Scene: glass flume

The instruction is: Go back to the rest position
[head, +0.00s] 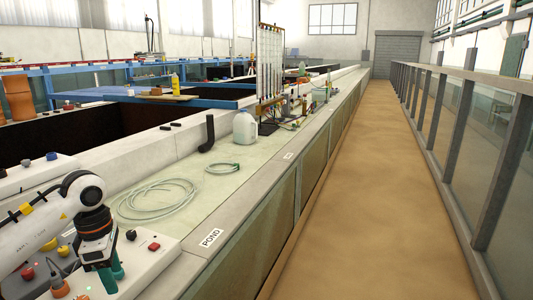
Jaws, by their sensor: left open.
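My left gripper (107,277) shows at the lower left with its green fingers pointing down. It is open, and I see nothing between the fingers. It hangs in front of a pale control box (150,261) with a red button and a dark knob; I cannot tell whether it touches the box. My right gripper is not in view.
A coiled hose (157,200) lies on the long counter (210,185), with a smaller coil (222,168), a black bent pipe (208,134) and a white jug (245,127) beyond. A sandy walkway (365,190) runs clear along a railing (464,125) at right.

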